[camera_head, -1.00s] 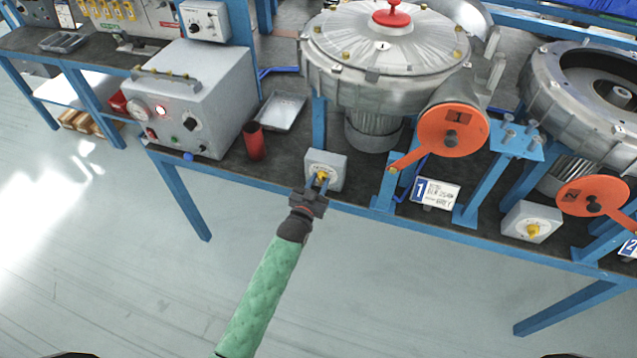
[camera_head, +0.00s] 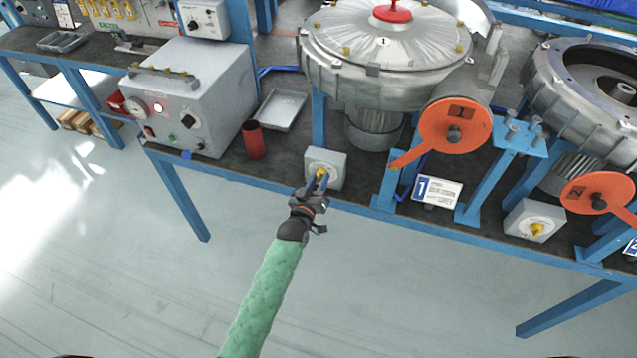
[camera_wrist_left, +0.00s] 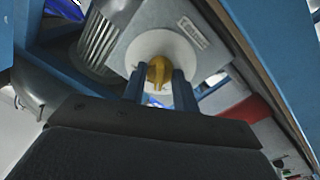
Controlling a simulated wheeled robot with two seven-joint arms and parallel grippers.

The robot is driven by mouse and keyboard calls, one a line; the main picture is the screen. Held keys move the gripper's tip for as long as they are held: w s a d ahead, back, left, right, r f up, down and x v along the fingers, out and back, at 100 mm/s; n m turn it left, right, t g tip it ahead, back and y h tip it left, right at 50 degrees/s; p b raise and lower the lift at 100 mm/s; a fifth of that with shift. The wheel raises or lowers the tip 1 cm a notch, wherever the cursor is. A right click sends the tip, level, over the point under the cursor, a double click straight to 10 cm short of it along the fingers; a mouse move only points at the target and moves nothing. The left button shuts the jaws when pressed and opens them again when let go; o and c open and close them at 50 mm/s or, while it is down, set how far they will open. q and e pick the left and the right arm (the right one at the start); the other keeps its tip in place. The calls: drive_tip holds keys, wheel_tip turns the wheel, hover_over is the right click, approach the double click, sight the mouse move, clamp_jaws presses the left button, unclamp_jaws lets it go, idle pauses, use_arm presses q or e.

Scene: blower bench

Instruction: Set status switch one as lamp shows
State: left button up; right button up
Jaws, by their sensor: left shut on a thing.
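Status switch one is a small grey box (camera_head: 334,163) on the front edge of the bench, below blower one. Its yellow knob (camera_head: 321,175) sits on a round white dial plate. My left gripper (camera_head: 317,184) is shut on the knob. In the left wrist view its two blue fingers (camera_wrist_left: 160,88) stand on either side of the yellow knob (camera_wrist_left: 158,70), in front of the white dial (camera_wrist_left: 150,48). The dial's marks around the knob are too small or hidden to read. A red lamp (camera_head: 158,108) glows on the grey control box (camera_head: 200,85). My right gripper is out of view.
A red cylinder (camera_head: 253,140) and a metal tray (camera_head: 281,110) stand left of the switch. An orange disc with a lever (camera_head: 456,126) and a number 1 sign (camera_head: 437,192) are to its right. A second switch box (camera_head: 535,220) is further right. The floor in front is clear.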

use_arm(q)
drive_tip(key=shift+n, duration=1.2)
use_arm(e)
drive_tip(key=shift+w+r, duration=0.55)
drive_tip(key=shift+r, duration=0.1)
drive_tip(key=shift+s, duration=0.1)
use_arm(q)
drive_tip(key=o, duration=1)
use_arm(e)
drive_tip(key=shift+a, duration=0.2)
use_arm(q)
drive_tip(key=shift+b+v, duration=1.65)
drive_tip(key=shift+v, duration=2.25)
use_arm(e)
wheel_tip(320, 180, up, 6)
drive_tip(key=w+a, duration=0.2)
